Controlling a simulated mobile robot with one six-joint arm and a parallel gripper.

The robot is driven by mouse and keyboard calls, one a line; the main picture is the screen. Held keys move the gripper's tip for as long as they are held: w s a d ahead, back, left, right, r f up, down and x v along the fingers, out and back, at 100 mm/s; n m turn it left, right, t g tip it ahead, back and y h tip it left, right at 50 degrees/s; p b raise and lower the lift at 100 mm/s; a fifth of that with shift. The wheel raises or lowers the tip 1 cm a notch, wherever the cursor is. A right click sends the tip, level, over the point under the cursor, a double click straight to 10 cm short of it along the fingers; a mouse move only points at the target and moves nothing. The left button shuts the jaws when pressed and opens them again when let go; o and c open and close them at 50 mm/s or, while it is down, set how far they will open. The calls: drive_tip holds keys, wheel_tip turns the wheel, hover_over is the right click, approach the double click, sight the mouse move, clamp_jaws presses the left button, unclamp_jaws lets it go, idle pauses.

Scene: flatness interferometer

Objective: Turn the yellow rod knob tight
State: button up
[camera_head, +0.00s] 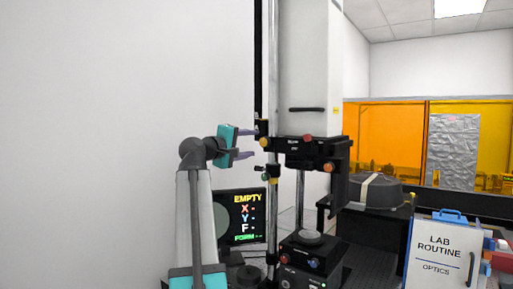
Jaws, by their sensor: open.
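The interferometer is a tall white column (309,75) with a black head (305,149) below it and a thin upright metal rod (271,215) at its left. A small yellow-orange knob (264,142) sits at the rod's left side, level with the head. My gripper (252,143) is open and points right. Its two fingertips reach close to this knob, one above and one below its height. I cannot tell whether they touch it.
The head also carries red knobs (308,138) and an orange knob (328,167). Below stands a black base (310,258) with a round stage (309,237). A monitor (246,216) reads "EMPTY". A "LAB ROUTINE" board (437,256) stands at right. Bare wall lies left.

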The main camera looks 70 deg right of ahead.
drive_tip(key=b+v, duration=0.1)
drive_tip(key=v, duration=0.5)
drive_tip(key=shift+a, duration=0.2)
